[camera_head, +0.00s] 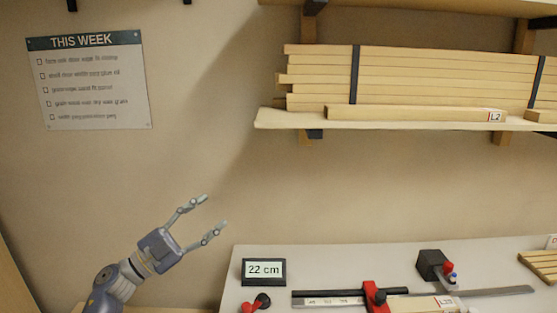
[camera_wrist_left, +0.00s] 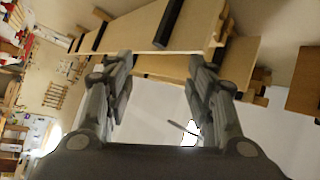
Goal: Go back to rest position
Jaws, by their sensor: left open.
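My left gripper (camera_head: 211,216) is raised in front of the wall, left of the bench and below the level of the wooden shelf. Its two fingers are spread apart with nothing between them. In the left wrist view the gripper (camera_wrist_left: 163,75) also shows open and empty, with shelf boards beyond its fingers. My right gripper is in neither view.
A bench (camera_head: 330,262) at the lower right carries a display reading 22 cm (camera_head: 264,271), a red clamp (camera_head: 375,297) and a black block (camera_head: 432,264). A shelf (camera_head: 300,119) above holds strapped boards (camera_head: 430,75). A THIS WEEK poster (camera_head: 90,85) hangs at left.

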